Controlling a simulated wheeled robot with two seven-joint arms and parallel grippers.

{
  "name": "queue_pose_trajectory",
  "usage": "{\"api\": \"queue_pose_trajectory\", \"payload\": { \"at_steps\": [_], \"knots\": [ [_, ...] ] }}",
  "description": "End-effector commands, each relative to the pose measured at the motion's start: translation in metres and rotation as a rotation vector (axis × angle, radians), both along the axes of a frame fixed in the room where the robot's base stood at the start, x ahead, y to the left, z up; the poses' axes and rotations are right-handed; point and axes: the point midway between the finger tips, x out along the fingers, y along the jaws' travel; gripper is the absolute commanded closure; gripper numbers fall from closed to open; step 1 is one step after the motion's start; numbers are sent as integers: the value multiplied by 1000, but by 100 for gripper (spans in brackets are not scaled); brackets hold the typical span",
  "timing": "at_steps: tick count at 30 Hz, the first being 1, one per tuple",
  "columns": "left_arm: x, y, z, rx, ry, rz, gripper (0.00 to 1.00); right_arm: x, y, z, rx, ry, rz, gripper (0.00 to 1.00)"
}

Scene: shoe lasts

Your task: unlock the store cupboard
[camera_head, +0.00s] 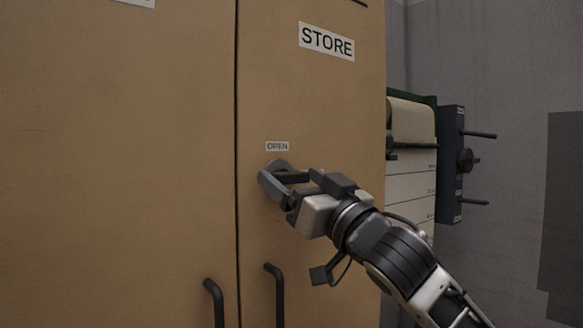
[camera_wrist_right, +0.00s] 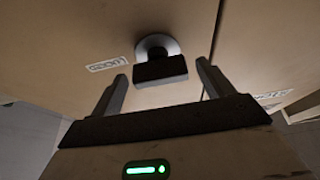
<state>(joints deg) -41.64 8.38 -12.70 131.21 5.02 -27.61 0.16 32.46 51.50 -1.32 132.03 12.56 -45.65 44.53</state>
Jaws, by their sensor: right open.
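The tan store cupboard (camera_head: 310,110) has a STORE label (camera_head: 326,41) on its right door. The open fingers of my right gripper (camera_wrist_right: 162,69) are either side of the knob, with visible gaps. My left gripper is not in view.
Two dark vertical door handles, left (camera_head: 214,300) and right (camera_head: 275,295), flank the door seam below the lock. Right of the cupboard are a cream-fronted unit (camera_head: 411,165) and a dark blue panel with protruding rods (camera_head: 450,165).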

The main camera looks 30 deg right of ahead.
Motion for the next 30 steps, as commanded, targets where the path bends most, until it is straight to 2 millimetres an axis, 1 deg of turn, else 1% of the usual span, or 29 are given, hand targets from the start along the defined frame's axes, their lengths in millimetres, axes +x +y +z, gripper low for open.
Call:
{"api": "queue_pose_trajectory", "payload": {
  "at_steps": [1, 3, 6, 14, 15, 17, 18, 19, 26, 30],
  "knots": [
    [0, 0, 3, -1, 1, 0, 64, 5, 0, 4, 2, -1, 0, 20],
    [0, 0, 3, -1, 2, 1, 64, 10, 1, 6, 1, 0, 0, 20],
    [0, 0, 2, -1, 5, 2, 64, 14, 1, 6, 0, 0, 1, 20],
    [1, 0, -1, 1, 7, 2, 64, 15, 2, 6, 0, 1, 1, 20],
    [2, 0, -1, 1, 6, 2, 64, 15, 2, 6, 0, 1, 1, 31],
    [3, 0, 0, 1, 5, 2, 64, 15, 2, 6, 0, 1, 1, 48],
    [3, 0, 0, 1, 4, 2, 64, 15, 2, 6, 0, 1, 1, 59],
    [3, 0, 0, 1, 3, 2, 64, 15, 2, 6, 0, 1, 1, 65],
    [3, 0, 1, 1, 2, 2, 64, 15, 2, 6, -9, 0, 1, 65],
    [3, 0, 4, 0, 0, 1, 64, 15, 1, 6, -44, -1, -1, 65]
  ]
}}
